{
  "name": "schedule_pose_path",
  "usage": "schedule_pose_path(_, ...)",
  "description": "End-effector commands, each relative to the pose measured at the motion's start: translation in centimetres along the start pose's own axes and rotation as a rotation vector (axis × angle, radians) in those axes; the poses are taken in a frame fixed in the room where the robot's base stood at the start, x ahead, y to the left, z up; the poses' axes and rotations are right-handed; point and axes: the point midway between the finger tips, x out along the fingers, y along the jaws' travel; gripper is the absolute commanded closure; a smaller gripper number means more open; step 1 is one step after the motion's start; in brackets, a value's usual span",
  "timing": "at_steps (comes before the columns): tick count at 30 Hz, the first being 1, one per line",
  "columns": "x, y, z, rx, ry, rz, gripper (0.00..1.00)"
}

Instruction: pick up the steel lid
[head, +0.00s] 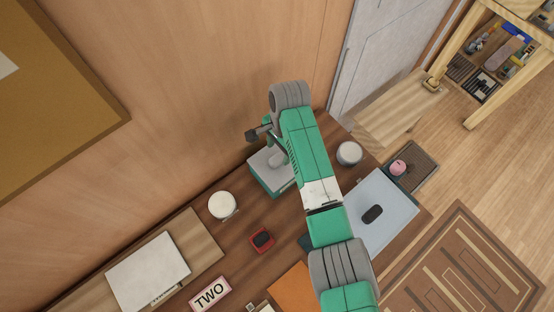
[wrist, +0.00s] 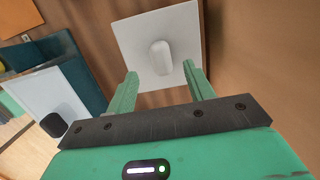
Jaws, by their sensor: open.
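The steel lid (wrist: 131,35) is a flat grey square plate with a pale rounded handle (wrist: 161,57) standing at its middle, in the wrist view. In the head view the grey lid (head: 262,163) lies on top of a green box (head: 263,182) against the wall, partly behind my arm. My gripper (wrist: 160,70) is open, its two green fingers apart on either side of the handle's line. Nothing is held between them. The gap from fingertips to handle is hard to judge. The fingers are hidden in the head view.
A white round container (head: 222,204), a small red box (head: 262,240) and a grey round container (head: 349,153) stand around the green box. A pale blue board (head: 392,195) bears a black object (head: 372,214). The wall (wrist: 265,70) is close beside the lid.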

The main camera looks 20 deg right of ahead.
Motion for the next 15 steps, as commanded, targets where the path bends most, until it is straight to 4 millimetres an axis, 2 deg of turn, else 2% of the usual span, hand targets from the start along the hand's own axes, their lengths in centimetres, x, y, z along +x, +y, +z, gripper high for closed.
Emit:
schedule_pose_path(4,0.9,0.0,0.1,0.000,0.001,0.000,0.47)
schedule_pose_path(10,4.5,-0.1,0.3,0.000,0.002,0.000,0.47)
schedule_pose_path(15,5.3,-0.1,0.2,0.000,0.002,-0.002,0.47)
